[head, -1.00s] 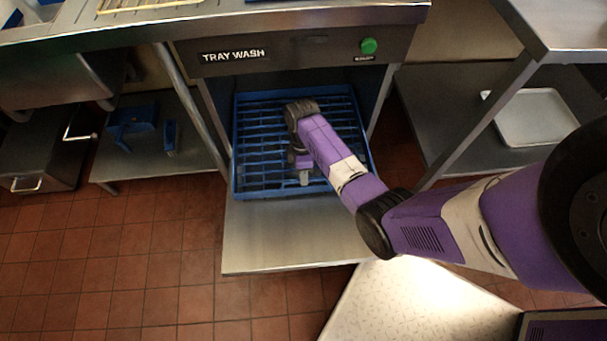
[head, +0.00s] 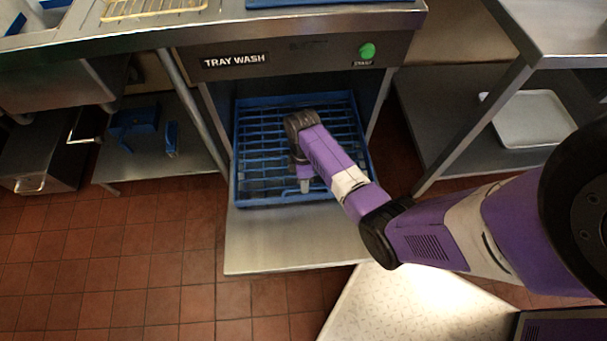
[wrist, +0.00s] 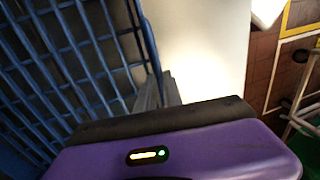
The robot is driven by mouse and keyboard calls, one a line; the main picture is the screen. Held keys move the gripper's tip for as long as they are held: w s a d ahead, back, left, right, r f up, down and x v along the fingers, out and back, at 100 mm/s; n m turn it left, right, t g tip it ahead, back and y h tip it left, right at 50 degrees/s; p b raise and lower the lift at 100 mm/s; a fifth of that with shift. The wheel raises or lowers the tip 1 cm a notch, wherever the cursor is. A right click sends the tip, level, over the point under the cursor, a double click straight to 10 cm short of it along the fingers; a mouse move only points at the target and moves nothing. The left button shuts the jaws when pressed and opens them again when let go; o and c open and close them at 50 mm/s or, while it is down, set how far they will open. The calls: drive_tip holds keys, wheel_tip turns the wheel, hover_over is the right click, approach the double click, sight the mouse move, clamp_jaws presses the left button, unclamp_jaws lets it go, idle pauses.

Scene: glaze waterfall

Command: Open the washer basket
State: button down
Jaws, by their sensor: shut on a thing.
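The blue washer basket (head: 238,150) is a slatted rack partly inside the opening under the TRAY WASH panel (head: 290,55). Its front part rests over the lowered steel door (head: 280,240). My gripper (head: 305,186) points down at the basket's front rim, right of its middle, and is shut on that rim. The wrist view shows the basket's blue bars (wrist: 75,55) and rim at the left, beside a grey finger (wrist: 155,92). The exact contact is mostly hidden by my wrist.
A green button (head: 367,51) is on the panel. Left is a low shelf (head: 180,165) with blue items; right is a shelf with a pale tray (head: 535,118). The tiled floor (head: 130,270) before the machine is open at the left.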

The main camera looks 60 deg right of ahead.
drive_tip(key=s+a+p, duration=0.3)
drive_tip(key=s+a, duration=0.1)
drive_tip(key=a, duration=0.1)
drive_tip(key=shift+s+a+p, duration=0.15)
drive_tip(key=shift+a+p, duration=0.15)
drive_tip(key=shift+p, duration=0.05)
drive_tip(key=c, duration=1.5)
unclamp_jaws()
drive_tip(key=shift+w+d+r+p, duration=0.2)
drive_tip(key=shift+r+p, duration=0.1)
drive_tip(key=shift+r, duration=1)
drive_tip(key=shift+w+d+r+p, duration=0.2)
drive_tip(key=shift+r+p, duration=0.1)
drive_tip(key=shift+r, duration=0.95)
drive_tip(key=shift+w+d+r+p, duration=0.1)
drive_tip(key=shift+d+r+p, duration=0.15)
drive_tip(key=shift+r, duration=1.05)
